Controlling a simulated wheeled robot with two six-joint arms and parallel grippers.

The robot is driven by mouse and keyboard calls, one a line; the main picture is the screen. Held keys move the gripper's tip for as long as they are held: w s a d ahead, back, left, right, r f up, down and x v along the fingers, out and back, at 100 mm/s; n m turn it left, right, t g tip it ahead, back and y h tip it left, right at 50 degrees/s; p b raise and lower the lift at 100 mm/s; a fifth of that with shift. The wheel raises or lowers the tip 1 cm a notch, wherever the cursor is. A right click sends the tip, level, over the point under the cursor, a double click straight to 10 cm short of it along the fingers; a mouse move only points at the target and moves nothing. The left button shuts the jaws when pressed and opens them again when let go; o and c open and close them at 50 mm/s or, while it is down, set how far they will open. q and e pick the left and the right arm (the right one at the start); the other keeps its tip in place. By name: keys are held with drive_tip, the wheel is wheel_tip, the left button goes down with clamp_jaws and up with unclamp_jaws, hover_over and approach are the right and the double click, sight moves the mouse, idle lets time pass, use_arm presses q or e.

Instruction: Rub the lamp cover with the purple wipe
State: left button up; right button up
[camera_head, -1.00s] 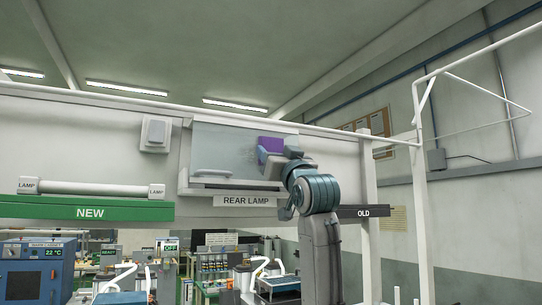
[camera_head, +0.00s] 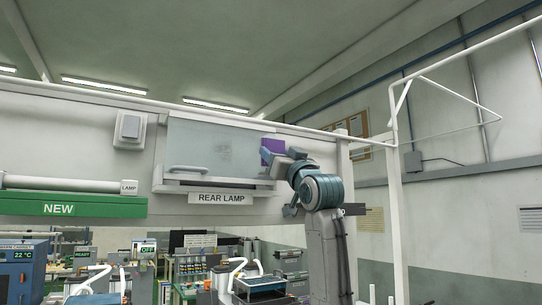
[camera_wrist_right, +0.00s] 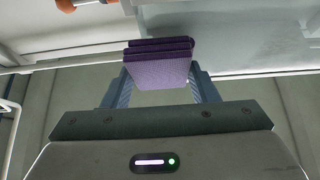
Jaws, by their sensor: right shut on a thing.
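The lamp cover (camera_head: 205,140) is a translucent grey panel with a pale handle at its lower left, on the wall unit above the REAR LAMP label (camera_head: 222,198). A faint greyish patch shows on its right half. My right gripper (camera_head: 270,158) is at the cover's right edge, shut on the folded purple wipe (camera_head: 272,147). The wipe overlaps the right edge in the head view; I cannot tell whether it touches the cover. In the right wrist view the wipe (camera_wrist_right: 160,72) sits between the fingers, with the cover (camera_wrist_right: 235,42) beyond it to the right. My left gripper is out of view.
A lamp tube (camera_head: 60,184) lies on the green NEW shelf (camera_head: 95,207) at left. A grey switch box (camera_head: 129,130) is left of the cover. A white frame post (camera_head: 397,200) stands to the right of my arm. Benches with equipment are below.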

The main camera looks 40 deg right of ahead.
sight(213, 142)
drive_tip(key=shift+w+a+p, duration=0.2)
drive_tip(key=shift+w+a, duration=0.1)
drive_tip(key=shift+a, duration=1.05)
drive_tip(key=shift+w+a+p, duration=0.25)
drive_tip(key=shift+w+a, duration=0.1)
drive_tip(key=shift+a, duration=1.05)
drive_tip(key=shift+w+a+p, duration=0.2)
drive_tip(key=shift+w+a, duration=0.1)
drive_tip(key=shift+a, duration=1.05)
drive_tip(key=shift+w+a+p, duration=0.15)
drive_tip(key=shift+a, duration=0.35)
drive_tip(key=shift+w+a+p, duration=0.15)
drive_tip(key=shift+a, duration=0.35)
drive_tip(key=shift+w+a, duration=0.15)
drive_tip(key=shift+a, duration=0.55)
drive_tip(key=shift+w+a, duration=0.15)
drive_tip(key=shift+a, duration=0.55)
drive_tip(key=shift+w+a+p, duration=0.15)
drive_tip(key=shift+a, duration=0.5)
drive_tip(key=shift+w+a+p, duration=0.15)
drive_tip(key=shift+a, duration=0.45)
drive_tip(key=shift+d, duration=0.1)
